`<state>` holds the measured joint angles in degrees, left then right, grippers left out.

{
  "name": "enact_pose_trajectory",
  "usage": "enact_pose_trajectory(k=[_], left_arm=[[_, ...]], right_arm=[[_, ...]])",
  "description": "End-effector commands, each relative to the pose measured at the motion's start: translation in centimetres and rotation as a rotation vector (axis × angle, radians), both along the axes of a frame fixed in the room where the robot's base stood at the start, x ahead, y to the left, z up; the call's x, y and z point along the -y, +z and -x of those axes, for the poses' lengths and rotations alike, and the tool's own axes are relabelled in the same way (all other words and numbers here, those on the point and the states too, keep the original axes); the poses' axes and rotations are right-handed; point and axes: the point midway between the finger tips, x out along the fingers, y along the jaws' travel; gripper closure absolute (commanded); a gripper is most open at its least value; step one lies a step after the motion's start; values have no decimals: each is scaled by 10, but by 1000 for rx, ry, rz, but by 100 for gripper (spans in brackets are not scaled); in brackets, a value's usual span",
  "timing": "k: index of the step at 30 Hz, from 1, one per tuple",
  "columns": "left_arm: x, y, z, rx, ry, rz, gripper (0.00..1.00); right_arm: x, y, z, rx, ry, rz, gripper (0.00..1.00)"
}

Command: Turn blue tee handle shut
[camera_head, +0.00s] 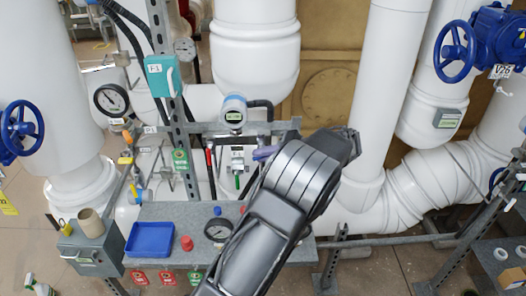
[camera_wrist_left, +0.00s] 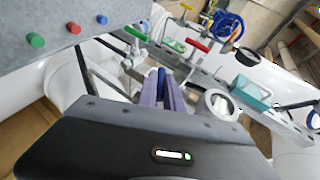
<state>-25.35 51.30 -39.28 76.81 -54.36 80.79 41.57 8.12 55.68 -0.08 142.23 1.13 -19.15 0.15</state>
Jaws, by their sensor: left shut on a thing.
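The blue tee handle (camera_wrist_left: 162,79) shows in the left wrist view as a narrow blue bar between two purple fingers. My left gripper (camera_wrist_left: 161,88) is shut on it. In the head view, the purple fingertips of my left gripper (camera_head: 265,152) reach the pipe rack from the right, and my dark wrist and forearm cross in front. The handle itself is hidden there by the fingers, and its turn angle cannot be told. My right gripper is in neither view.
A red handle (camera_head: 209,165) and a green handle (camera_head: 238,182) are close to the left of my fingers. A round gauge (camera_head: 233,113) is just above. Below is a grey shelf (camera_head: 180,212) with a blue tray (camera_head: 150,239). White pipes (camera_head: 375,100) stand right.

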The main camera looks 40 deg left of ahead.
Motion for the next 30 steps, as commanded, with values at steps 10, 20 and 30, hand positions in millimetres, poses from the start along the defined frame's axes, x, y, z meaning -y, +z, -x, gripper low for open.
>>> enact_pose_trajectory(k=[10, 20, 30], left_arm=[[1, -2, -2, -187, -3, -253, 100], [0, -3, -1, -286, 0, -380, 100], [0, -2, 0, -305, 2, -404, 100]], right_arm=[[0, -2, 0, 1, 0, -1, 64], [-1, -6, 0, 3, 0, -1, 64], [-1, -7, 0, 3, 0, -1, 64]])
